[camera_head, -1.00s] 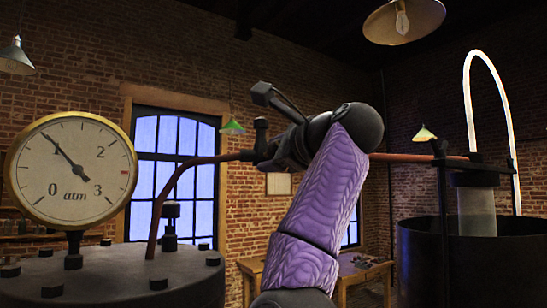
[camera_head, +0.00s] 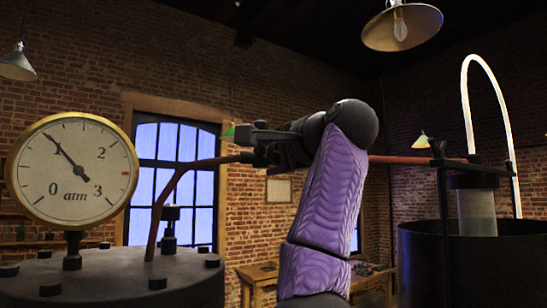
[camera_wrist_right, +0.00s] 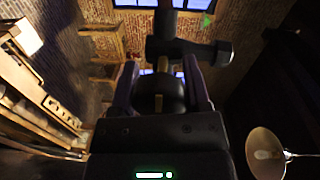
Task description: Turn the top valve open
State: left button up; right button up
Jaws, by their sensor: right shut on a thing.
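The dark top valve (camera_head: 262,157) sits on the copper pipe (camera_head: 212,163) in the head view, mostly hidden by my right gripper (camera_head: 262,136). In the right wrist view the valve shows as a dark T-shaped piece (camera_wrist_right: 188,50) just beyond and between the two fingers of my right gripper (camera_wrist_right: 160,85). My right gripper is shut on the valve handle, though the exact contact is dark and partly hidden. My purple right arm rises from the bottom centre to the valve. My left gripper is not in view.
A round gauge (camera_head: 72,172) stands on the dark bolted tank (camera_head: 110,280) at left, its needle pointing up-left. At right stand a large dark vessel (camera_head: 470,265) and a glowing curved tube (camera_head: 502,110). A wooden table (camera_head: 255,274) is behind. Lamps hang above.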

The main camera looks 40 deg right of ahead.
jog(key=shift+w+f, duration=0.1)
jog(key=shift+f, duration=0.05)
dwell(0.3)
jog(key=o, duration=1.3)
jog(key=shift+a, duration=0.1)
jog(key=shift+s, duration=0.2)
jog(key=s+b, duration=0.1)
jog(key=s, duration=0.2)
jog(key=s+b, duration=0.2)
jog(key=s, duration=0.1)
jog(key=s+a+r+b, duration=0.1)
jog(key=s, duration=0.2)
jog(key=shift+s+b, duration=0.3)
jog(key=shift+s, duration=0.05)
